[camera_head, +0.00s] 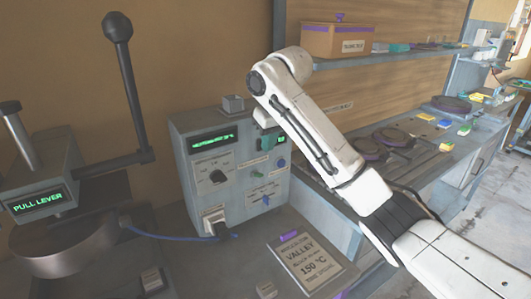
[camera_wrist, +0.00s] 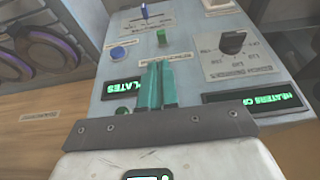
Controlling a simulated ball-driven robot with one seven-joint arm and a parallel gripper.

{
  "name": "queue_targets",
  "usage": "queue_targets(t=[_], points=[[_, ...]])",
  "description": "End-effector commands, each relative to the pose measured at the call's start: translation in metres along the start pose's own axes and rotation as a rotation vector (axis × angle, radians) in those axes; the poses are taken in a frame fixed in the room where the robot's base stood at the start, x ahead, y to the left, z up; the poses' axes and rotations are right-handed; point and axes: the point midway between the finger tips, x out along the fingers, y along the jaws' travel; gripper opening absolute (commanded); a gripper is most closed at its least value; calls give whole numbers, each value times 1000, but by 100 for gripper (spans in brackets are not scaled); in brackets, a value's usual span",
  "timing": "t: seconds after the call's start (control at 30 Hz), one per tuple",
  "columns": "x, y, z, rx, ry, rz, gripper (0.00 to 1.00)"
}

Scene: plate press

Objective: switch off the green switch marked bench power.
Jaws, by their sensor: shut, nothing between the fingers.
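The green switch (camera_wrist: 162,38) is a small green piece standing out from the face of the grey control box (camera_head: 225,190). In the wrist view it lies just beyond my fingertips, near a small label that is too blurred to read. My gripper (camera_wrist: 156,66) has teal fingers that are shut and empty. It is close in front of the box face, with a gap in the picture between the fingertips and the switch. In the head view my gripper (camera_head: 267,144) is at the upper right of the box. The switch is too small there to judge its position.
A blue button (camera_wrist: 117,53), a black knob (camera_wrist: 233,42) and a blue lever (camera_wrist: 144,11) surround the switch. Lit displays, one reading heaters (camera_wrist: 255,103), lie near the fingers. A press with a tall lever (camera_head: 130,90) stands left. A sign (camera_head: 308,262) lies in front.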

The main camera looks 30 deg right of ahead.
Motion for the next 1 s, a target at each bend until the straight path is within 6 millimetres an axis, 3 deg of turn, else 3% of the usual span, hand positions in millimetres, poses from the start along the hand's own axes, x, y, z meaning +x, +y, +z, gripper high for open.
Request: queue_targets(t=[0.5, 0.7, 1.0], points=[[79, 0, 0, 0, -3, 1, 0], [91, 0, 1, -1, -1, 0, 0], [92, 0, 1, 0, -1, 0, 0]])
